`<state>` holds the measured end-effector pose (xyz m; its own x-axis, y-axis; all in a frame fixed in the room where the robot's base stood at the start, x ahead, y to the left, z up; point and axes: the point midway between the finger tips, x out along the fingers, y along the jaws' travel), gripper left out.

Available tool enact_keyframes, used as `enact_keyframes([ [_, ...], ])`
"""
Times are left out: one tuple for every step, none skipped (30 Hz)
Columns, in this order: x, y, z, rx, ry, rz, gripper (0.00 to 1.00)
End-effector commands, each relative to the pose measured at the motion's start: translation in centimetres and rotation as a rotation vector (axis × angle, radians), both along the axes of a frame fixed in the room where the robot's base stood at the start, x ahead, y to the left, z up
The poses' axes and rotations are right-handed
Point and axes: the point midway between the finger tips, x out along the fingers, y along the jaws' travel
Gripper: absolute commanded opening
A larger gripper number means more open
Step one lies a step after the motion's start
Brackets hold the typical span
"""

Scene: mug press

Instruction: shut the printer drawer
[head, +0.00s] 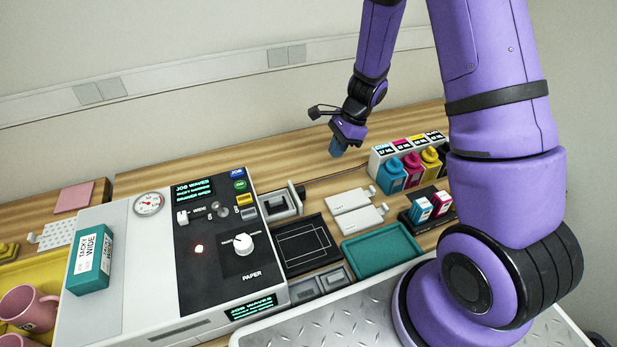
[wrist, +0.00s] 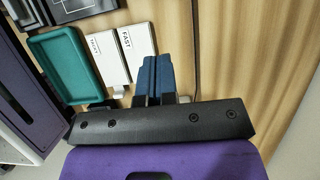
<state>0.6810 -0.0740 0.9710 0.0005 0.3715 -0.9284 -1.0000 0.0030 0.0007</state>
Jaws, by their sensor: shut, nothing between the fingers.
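The printer (head: 215,235) is a white and black machine at the left of the head view, with a dial, a knob and lit displays. The last line of its upper display (head: 193,188) seems to read "drawer open". A grey and black drawer-like part (head: 281,204) sticks out from its right side near the back. I cannot tell for sure that this is the drawer. My gripper (head: 337,150) is shut and empty above the wooden table, to the right of and behind that part, clear of it. Its blue fingers (wrist: 155,80) lie together in the wrist view.
Ink bottles (head: 412,165) stand at the right. A teal box (head: 92,258) sits on the printer. The wood behind is mostly free.

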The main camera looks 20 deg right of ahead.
Motion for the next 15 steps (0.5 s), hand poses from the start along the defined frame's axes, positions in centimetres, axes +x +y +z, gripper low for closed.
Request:
enact_keyframes([
  [-0.1,0.2,-0.6,0.000,0.003,0.001,0.00],
  [-0.1,0.3,-0.9,0.000,0.003,0.000,0.00],
  [-0.1,0.6,-1.5,0.000,0.004,0.001,0.00],
  [-0.1,0.7,-2.0,0.000,0.005,0.002,0.00],
  [-0.1,0.9,-2.5,0.000,0.004,0.001,0.00],
  [-0.1,1.2,-3.1,0.001,0.004,0.001,0.00],
  [-0.1,1.4,-3.6,0.001,0.005,0.001,0.00],
  [-0.1,1.6,-4.2,0.000,0.005,0.001,0.00],
  [-0.1,1.9,-4.8,0.000,0.004,0.001,0.00],
  [-0.1,2.1,-5.3,0.001,0.004,0.001,0.00],
  [-0.1,2.3,-5.8,0.001,0.004,0.001,0.00],
  [-0.1,2.5,-6.5,0.000,0.004,0.001,0.00],
  [-0.1,2.8,-7.0,0.001,0.003,0.002,0.00],
  [-0.1,3.0,-7.4,0.001,0.003,0.001,0.00],
  [-0.1,3.2,-8.1,0.000,0.003,0.001,0.00],
])
